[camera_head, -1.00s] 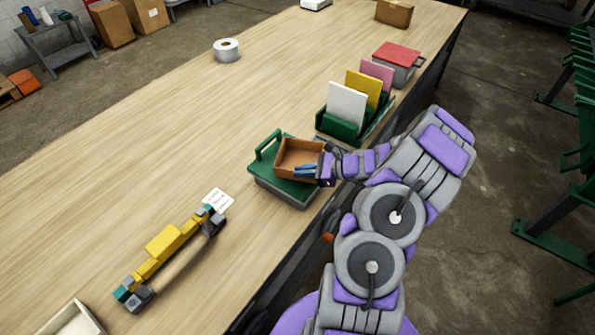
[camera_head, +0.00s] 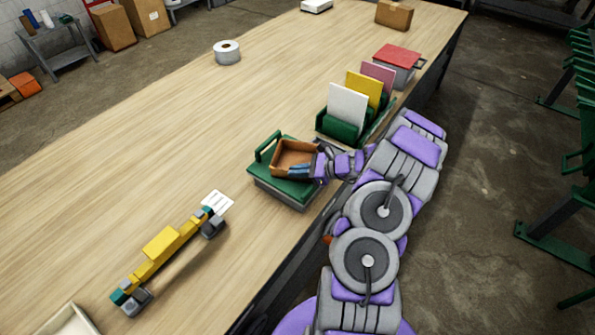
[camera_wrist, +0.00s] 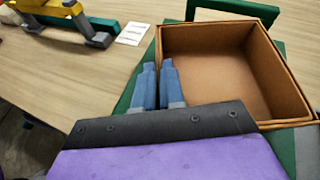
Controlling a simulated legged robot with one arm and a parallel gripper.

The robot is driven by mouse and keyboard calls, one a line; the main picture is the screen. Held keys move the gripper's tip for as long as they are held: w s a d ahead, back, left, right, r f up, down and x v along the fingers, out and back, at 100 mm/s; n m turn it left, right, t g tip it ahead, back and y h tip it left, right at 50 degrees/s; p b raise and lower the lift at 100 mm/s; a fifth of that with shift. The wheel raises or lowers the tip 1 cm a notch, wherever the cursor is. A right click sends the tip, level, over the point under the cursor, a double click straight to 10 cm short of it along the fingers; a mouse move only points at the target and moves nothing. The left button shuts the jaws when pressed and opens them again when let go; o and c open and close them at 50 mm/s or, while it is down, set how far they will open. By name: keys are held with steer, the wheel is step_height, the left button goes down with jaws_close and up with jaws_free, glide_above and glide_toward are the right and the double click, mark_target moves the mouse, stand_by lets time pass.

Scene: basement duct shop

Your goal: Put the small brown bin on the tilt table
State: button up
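The small brown bin (camera_head: 293,158), an open box, is over the green top of the tilt table (camera_head: 282,187). The tilt table has a grey base and a raised green bar at its left. My gripper (camera_head: 298,170) is at the bin's near right side. In the wrist view, its blue fingers (camera_wrist: 158,84) are close together on either side of the bin's wall, shut on it. The empty bin (camera_wrist: 220,70) looks level there, with green surface showing around it. I cannot tell whether its underside touches the table top.
A green rack (camera_head: 342,128) with white, yellow and pink cards stands just beyond, then a red-lidded grey box (camera_head: 397,58). A yellow tool (camera_head: 165,245) and a white card (camera_head: 218,203) lie at left. A tape roll (camera_head: 227,52) is farther back. The bench middle is clear.

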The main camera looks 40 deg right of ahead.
steer(key=o, duration=0.5)
steer(key=shift+c, duration=0.2)
steer(key=p+v, duration=0.2)
steer(key=v, duration=1)
steer(key=w+a+r+n+g+y, duration=0.2)
steer(key=a+r+n+g, duration=0.45)
steer(key=a, duration=0.85)
steer(key=s+a+r+n+g+h, duration=0.1)
steer(key=s+a+r+n+g, duration=0.2)
steer(key=a, duration=0.4)
steer(key=s+a+r+n+h, duration=0.1)
steer(key=s+a+r+n, duration=0.2)
steer(key=a+r+n, duration=0.25)
steer(key=s+a+r+n+g+h, duration=0.35)
steer(key=s+a+n, duration=0.3)
steer(key=s, duration=0.55)
steer(key=s+d+r+n+t+h, duration=0.1)
steer(key=s+n+h, duration=0.4)
steer(key=s, duration=0.6)
steer(key=shift+d+r, duration=0.15)
steer(key=shift+d, duration=0.05)
steer(key=shift+w+h, duration=0.1)
steer(key=shift+h, duration=0.15)
